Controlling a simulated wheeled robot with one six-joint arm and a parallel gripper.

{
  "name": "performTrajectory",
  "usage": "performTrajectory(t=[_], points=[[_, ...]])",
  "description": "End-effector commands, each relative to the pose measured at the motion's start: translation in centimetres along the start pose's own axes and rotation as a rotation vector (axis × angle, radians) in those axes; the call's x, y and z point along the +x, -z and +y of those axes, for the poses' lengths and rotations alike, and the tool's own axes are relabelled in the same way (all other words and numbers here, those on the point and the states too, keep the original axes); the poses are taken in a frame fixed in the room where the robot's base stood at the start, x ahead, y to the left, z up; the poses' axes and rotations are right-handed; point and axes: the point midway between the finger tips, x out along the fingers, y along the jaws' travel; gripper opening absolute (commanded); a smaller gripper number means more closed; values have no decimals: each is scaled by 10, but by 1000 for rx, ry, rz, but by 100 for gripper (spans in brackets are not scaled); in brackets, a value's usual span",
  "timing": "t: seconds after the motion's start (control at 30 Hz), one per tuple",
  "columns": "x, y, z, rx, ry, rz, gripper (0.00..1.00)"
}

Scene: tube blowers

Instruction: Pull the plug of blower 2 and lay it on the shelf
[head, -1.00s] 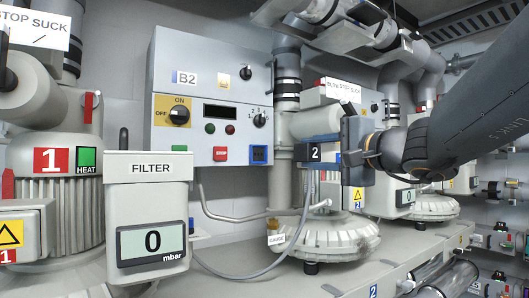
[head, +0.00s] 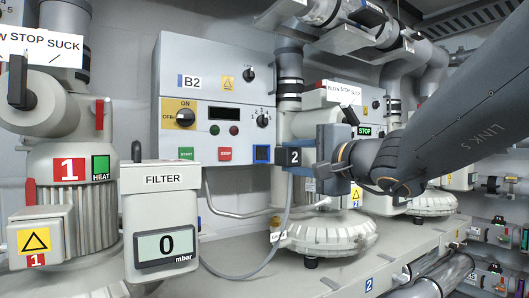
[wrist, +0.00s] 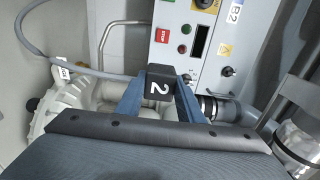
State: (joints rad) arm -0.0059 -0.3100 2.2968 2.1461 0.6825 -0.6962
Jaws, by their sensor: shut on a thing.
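The black plug with a white 2 (head: 293,157) is between the blue fingers of my gripper (head: 310,160). It also shows in the wrist view (wrist: 158,86), held by both fingers (wrist: 158,100). Its grey cable (head: 284,222) hangs down and loops left. In the head view the plug shows just right of the blue socket (head: 262,154) on the B2 control box (head: 216,88). In the wrist view the plug covers where the socket would be, so the gap is hidden. Blower 2 (head: 325,236) stands behind and below my gripper, on the grey shelf (head: 235,262).
The FILTER box (head: 160,208) stands at front left, beside blower 1 (head: 75,175). A gauge tag (head: 276,237) sits left of blower 2. Free shelf surface lies between the filter box and blower 2. Pipes (head: 440,280) run below the shelf edge.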

Motion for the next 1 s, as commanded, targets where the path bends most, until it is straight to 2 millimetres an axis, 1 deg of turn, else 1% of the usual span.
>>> performTrajectory(t=[0.7, 1.0], points=[[7, -30, 0, 0, 0, 15, 2], [7, -32, 1, 1, 0, 18, 2]])
